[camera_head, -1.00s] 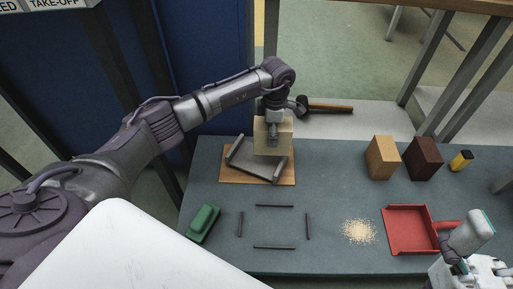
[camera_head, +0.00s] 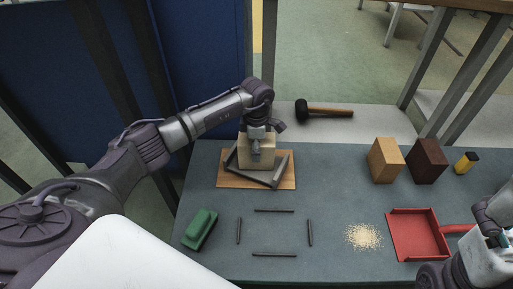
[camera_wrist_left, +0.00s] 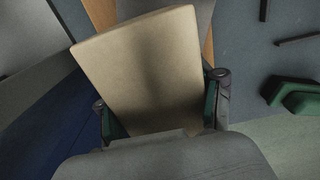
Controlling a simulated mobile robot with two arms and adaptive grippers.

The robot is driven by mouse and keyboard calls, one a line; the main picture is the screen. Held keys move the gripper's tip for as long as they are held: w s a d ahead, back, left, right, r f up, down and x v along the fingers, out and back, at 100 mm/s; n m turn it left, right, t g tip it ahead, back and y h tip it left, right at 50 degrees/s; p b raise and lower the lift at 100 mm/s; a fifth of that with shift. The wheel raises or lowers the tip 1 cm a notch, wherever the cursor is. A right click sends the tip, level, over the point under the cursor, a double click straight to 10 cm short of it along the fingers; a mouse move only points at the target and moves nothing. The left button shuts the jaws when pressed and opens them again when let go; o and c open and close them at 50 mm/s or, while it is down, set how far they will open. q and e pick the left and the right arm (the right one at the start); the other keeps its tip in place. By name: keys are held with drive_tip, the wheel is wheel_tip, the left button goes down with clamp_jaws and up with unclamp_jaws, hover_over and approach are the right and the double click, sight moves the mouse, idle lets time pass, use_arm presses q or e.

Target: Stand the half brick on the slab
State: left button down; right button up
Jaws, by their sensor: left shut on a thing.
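The pale beige half brick (camera_head: 244,147) is upright between the fingers of my left gripper (camera_head: 256,152). In the left wrist view the green-padded fingers close on both sides of the half brick (camera_wrist_left: 150,65). It is over the grey slab (camera_head: 256,173), inside the dark bars along the slab's edges. I cannot tell whether its base touches the slab. The brick hides much of the slab, which lies on a wooden board (camera_head: 226,183). My right gripper (camera_head: 497,238) is at the lower right, partly cut off; its fingers are unclear.
A tan block (camera_head: 385,162) and a dark brown block (camera_head: 426,162) stand at the right, near a yellow-black item (camera_head: 466,162). A mallet (camera_head: 322,110) lies behind. In front are a green block (camera_head: 200,229), several loose dark bars (camera_head: 274,211), crumbs (camera_head: 363,236) and a red dustpan (camera_head: 415,236).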

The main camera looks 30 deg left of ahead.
use_arm(q)
drive_tip(key=shift+f, duration=0.1)
drive_tip(key=shift+c, duration=0.9)
unclamp_jaws()
